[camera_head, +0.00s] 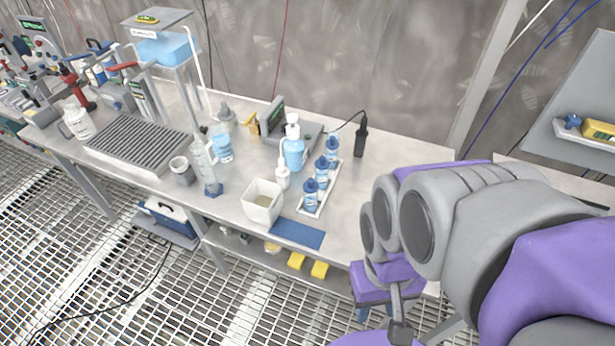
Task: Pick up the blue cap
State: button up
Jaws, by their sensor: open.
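Several small bottles with dark blue caps stand upright in a narrow white tray (329,188) on the bench. The caps show on the back bottle (332,143), the middle bottle (322,162) and the front bottle (310,185). A small blue piece (572,121) lies on the shelf at the far right; I cannot tell if it is a cap. My gripper (376,313) is at the lower middle right, in front of the bench edge and apart from the bottles. It is open, its fingers small and partly hidden by my purple and grey arm.
A white square container (262,203), a blue mat (297,233) and a blue-filled wash bottle (294,150) crowd the tray's left. A black upright device (361,138) stands behind. The bench (390,190) is clear right of the tray.

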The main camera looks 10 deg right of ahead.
aim_at(310, 186)
jog(key=z, duration=0.95)
jog(key=k+j+z, duration=0.15)
jog(key=j+z, duration=0.2)
jog(key=k+j+z, duration=0.2)
jog(key=j+z, duration=0.2)
jog(key=k+j+z, duration=0.35)
jog(key=j, duration=0.3)
